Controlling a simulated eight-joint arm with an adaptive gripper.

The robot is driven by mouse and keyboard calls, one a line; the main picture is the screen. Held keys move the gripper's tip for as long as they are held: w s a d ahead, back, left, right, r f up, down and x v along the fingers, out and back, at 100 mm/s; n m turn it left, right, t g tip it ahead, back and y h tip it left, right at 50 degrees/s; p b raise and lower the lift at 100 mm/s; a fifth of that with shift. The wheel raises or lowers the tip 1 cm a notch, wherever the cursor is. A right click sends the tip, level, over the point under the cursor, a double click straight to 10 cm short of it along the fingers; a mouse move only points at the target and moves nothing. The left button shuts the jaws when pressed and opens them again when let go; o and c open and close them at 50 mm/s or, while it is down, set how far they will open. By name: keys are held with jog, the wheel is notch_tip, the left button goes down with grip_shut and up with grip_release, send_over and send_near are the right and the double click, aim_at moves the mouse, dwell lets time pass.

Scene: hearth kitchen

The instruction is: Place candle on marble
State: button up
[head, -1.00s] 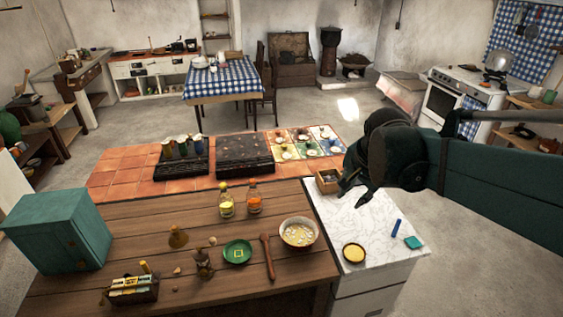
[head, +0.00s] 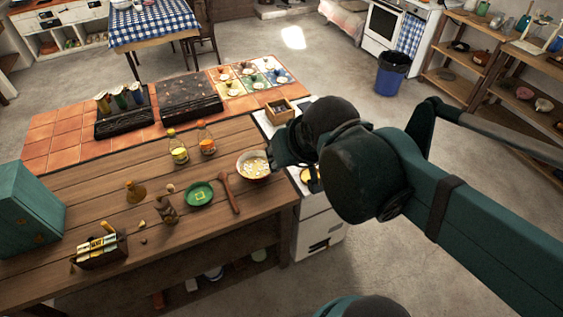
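The white marble top (head: 264,122) is at the right end of the wooden counter in the head view, mostly hidden behind my arm. My gripper (head: 283,152) is over the marble, just right of the cream bowl. Its fingers are dark and partly covered by my wrist, so I cannot tell their opening or any hold. A yellow round piece (head: 309,181) on the marble is partly hidden behind my arm. I cannot make out for certain which thing is the candle.
A small wooden box (head: 281,110) stands at the marble's far end. The bowl (head: 254,166), a wooden spoon (head: 229,193), a green plate (head: 199,194) and two bottles (head: 192,144) stand on the counter left of my gripper. A blue bin (head: 391,74) stands on the floor.

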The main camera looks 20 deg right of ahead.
jog(key=shift+s+a+f+n, duration=0.15)
jog(key=shift+s+a+n, duration=0.3)
jog(key=shift+s+n, duration=0.15)
